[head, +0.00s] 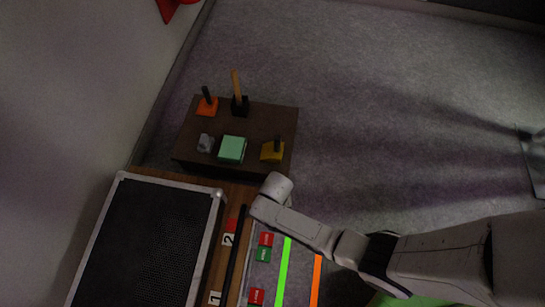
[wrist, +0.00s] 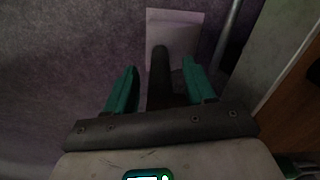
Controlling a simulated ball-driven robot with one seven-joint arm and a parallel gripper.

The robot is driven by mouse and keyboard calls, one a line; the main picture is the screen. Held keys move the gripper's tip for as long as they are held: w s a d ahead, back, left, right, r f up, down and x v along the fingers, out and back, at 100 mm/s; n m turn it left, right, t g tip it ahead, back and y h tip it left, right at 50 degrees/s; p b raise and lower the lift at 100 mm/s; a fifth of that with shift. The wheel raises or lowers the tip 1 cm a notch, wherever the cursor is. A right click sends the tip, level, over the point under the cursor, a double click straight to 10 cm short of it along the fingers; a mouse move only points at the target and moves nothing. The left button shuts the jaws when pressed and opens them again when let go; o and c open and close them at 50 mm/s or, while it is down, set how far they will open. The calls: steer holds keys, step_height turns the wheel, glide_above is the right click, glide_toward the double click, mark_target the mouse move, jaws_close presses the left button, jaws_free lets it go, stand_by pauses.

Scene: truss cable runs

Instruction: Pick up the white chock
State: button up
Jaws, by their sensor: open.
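A pale square block (wrist: 184,26), which looks like the white chock, is ahead of my gripper in the wrist view. A dark upright handle (wrist: 160,68) stands in front of it and seems to rise from it; its near end is hidden by my gripper body. My gripper (wrist: 163,82) is open, with one teal finger on each side of the handle. I cannot tell whether either finger touches it. In the head view, my arm's end (head: 272,197) covers the spot below it, and I cannot make out the pale block there.
A brown table (head: 188,165) holds an orange block (head: 207,107), a black block (head: 240,107), a grey block (head: 205,143), a green box (head: 232,149) and a yellow block (head: 272,152). A black mesh-topped case (head: 140,245) is at lower left. Open floor (head: 400,100) lies right.

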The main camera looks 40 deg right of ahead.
steer(key=shift+f, duration=0.3)
steer(key=shift+c, duration=0.4)
jaws_close()
stand_by(0.8)
